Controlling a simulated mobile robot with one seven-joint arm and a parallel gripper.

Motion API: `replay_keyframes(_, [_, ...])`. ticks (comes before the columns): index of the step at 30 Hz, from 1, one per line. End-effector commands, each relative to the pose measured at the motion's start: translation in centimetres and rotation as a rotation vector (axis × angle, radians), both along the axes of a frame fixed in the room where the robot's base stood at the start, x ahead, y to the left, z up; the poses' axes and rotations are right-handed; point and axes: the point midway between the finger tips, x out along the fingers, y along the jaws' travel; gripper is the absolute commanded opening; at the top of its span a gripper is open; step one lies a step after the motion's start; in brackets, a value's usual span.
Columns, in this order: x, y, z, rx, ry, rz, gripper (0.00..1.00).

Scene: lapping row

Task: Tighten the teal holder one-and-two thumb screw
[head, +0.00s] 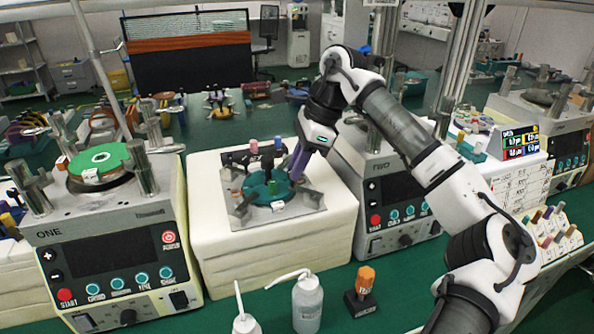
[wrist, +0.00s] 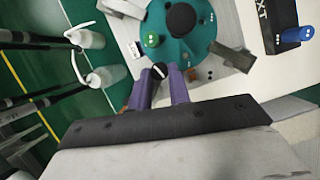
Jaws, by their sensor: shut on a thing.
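The teal holder (head: 262,191) lies on a grey plate on a white block between the two machines. My gripper (head: 295,172) reaches down at the holder's right side in the head view. In the wrist view its purple fingers (wrist: 160,80) are closed at the holder's edge on a small dark thumb screw with a white line (wrist: 159,70). The screw's lower part is hidden, and its number marks are unreadable.
Machine ONE (head: 110,240) with a green disc stands left; machine TWO (head: 385,190) stands right, behind my arm. White bottles (head: 307,303) and an orange-handled tool (head: 362,290) stand in front. A black block with a blue knob (wrist: 306,33) is near the holder.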

Motion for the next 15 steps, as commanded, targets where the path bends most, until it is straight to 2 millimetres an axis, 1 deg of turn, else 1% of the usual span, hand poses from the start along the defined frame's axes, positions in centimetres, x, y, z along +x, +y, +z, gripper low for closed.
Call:
replay_keyframes(1, [-0.09, -0.07, -0.41, -0.002, -0.002, -0.045, 0.0])
replay_keyframes(15, [-0.62, 0.0, -0.42, -0.004, -0.002, -0.492, 0.0])
